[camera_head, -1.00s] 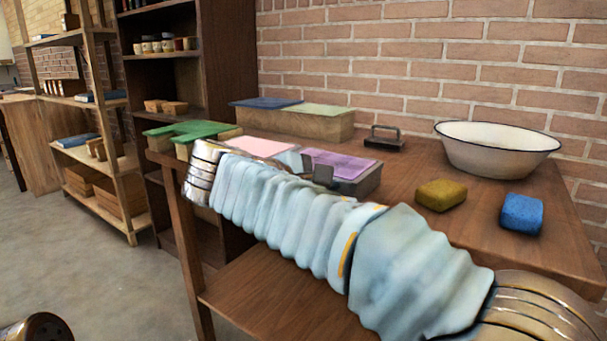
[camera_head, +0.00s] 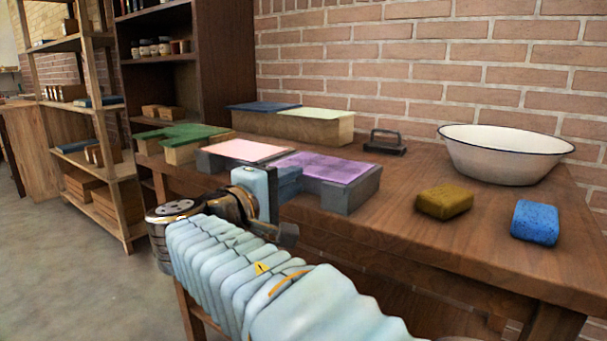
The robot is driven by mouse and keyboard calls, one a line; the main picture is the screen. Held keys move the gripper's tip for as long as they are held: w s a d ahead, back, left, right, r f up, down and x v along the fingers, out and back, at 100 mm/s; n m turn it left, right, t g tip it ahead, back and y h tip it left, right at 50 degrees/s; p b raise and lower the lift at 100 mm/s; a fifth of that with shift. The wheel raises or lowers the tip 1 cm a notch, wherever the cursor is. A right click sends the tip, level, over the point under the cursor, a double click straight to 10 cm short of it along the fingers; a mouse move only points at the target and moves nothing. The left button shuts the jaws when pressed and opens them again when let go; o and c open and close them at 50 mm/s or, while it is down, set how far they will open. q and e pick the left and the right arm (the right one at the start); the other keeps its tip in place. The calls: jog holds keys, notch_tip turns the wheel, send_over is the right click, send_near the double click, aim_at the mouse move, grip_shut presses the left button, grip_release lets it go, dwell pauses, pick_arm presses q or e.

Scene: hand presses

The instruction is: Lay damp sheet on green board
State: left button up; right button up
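A pink sheet-like top (camera_head: 246,150) and a purple one (camera_head: 325,166) lie flat on grey blocks nearer the front edge. I cannot tell which of these is the damp sheet. My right gripper (camera_head: 275,195) is at the table's front edge, just before the pink and purple blocks. Its fingers are partly hidden by its own body, and no sheet shows hanging from it. My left gripper is out of view.
A white basin (camera_head: 506,153) stands at the right rear. A dark handled press (camera_head: 385,143) sits near the wall. A blue-topped block (camera_head: 265,106) adjoins the pale green one.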

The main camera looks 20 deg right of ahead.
jog(key=shift+x, duration=2)
grip_shut()
jog(key=shift+r, duration=0.1)
notch_tip(320, 180, up, 3)
jog(key=shift+r+p, duration=0.1)
jog(key=shift+p, duration=0.85)
jog(key=r+p+v, duration=0.2)
jog(key=p+v, duration=0.1)
jog(key=v, duration=1.9)
jog(key=shift+r, duration=0.25)
